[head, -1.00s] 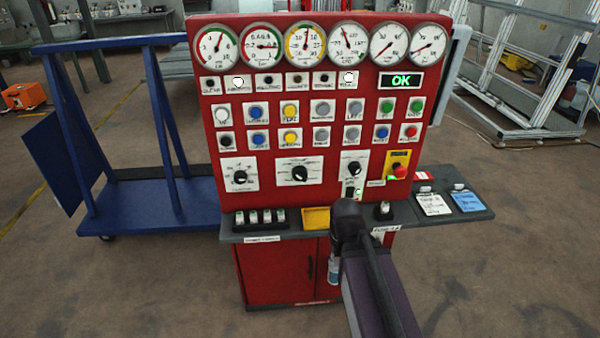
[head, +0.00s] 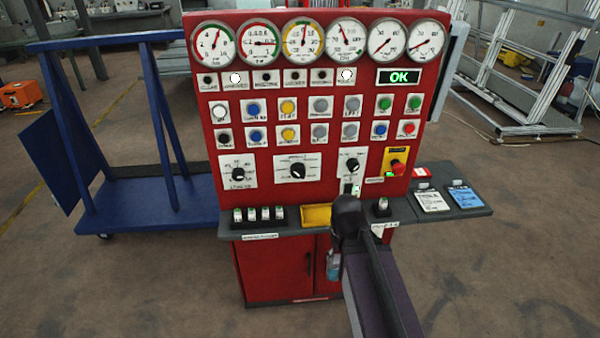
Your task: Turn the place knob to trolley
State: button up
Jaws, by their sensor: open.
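A red control panel (head: 365,105) stands in front of me with three black rotary knobs on white plates in its lower part. They are a left knob (head: 238,174), a middle knob (head: 298,171) on the widest plate, and a right knob (head: 352,164). The lettering on the plates is too small to read, so I cannot tell which is the place knob or where it points. My dark arm reaches up from the bottom right toward the panel's shelf, below the right knob. I cannot make out my gripper.
A grey shelf (head: 455,203) runs below the panel, with small switches (head: 258,214), a yellow tray (head: 316,215) and tags. A red emergency button (head: 397,167) is at the right. A blue trolley frame (head: 140,205) stands left.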

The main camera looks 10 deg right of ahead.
aim_at(298, 170)
jog(key=z, duration=0.35)
jog(key=k, duration=1.4)
jog(key=u, duration=0.35)
jog(key=i, duration=1)
